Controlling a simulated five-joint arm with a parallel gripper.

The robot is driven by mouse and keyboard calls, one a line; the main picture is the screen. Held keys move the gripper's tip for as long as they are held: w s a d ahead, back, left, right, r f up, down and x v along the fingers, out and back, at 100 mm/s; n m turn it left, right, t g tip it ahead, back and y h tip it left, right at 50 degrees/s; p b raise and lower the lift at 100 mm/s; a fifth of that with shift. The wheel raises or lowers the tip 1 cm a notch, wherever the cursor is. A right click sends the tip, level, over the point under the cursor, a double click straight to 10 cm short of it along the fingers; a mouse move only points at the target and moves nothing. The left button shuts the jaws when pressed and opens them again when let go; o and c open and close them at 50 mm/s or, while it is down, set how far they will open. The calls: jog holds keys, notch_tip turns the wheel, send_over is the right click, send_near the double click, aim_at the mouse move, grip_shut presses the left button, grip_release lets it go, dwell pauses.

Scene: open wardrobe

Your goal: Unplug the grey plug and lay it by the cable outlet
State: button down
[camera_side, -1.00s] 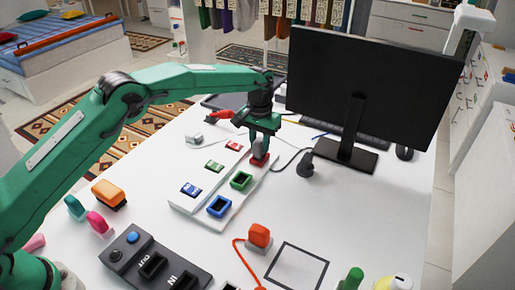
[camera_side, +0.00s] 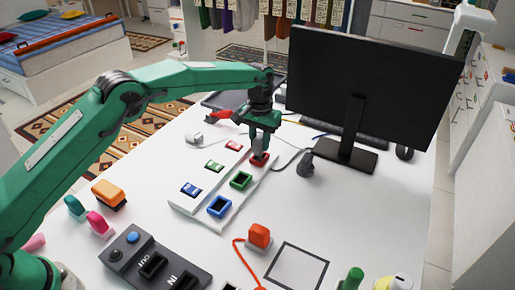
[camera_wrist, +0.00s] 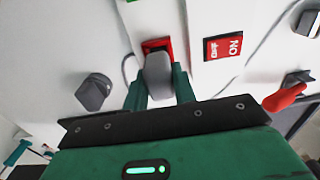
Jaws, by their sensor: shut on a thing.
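My gripper (camera_side: 262,141) is shut on the grey plug (camera_wrist: 158,76), with a finger on either side of it. The plug is at the red socket (camera_side: 259,160) at the far end of the white power strip (camera_side: 212,222). The red frame also shows behind the plug in the wrist view (camera_wrist: 156,44). I cannot tell how deep the plug sits. A dark grey block (camera_side: 305,166), seemingly the cable outlet, stands on the desk to the right, with a cable running to it. It is left of the plug in the wrist view (camera_wrist: 93,92).
Green (camera_side: 241,181) and blue (camera_side: 219,206) sockets lie nearer on the strip, beside labelled switches. The monitor (camera_side: 372,85) stands behind the dark block, its foot (camera_side: 345,156) close by. A light grey plug (camera_side: 195,138) lies left.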

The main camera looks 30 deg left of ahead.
jog(key=shift+r, duration=1.9)
jog(key=shift+t, duration=0.3)
notch_tip(320, 180, up, 5)
jog(key=shift+f, duration=0.1)
jog(key=s+d+f+m+t+h, duration=0.1)
jog(key=d+f+m+t+h, duration=0.2)
jog(key=d, duration=0.5)
jog(key=s+d+r+m+t+h, duration=0.1)
jog(key=s+d+r+m+t, duration=0.15)
jog(key=s, duration=0.35)
jog(key=s+d+r+m+t+h, duration=0.1)
jog(key=s+d+t+h, duration=0.15)
jog(key=s, duration=0.25)
notch_tip(320, 180, down, 7)
jog(key=t, duration=0.1)
jog(key=shift+a+t, duration=0.2)
jog(key=shift+t, duration=0.1)
jog(key=shift+r+n+y, duration=0.1)
jog(key=shift+n+y, duration=0.15)
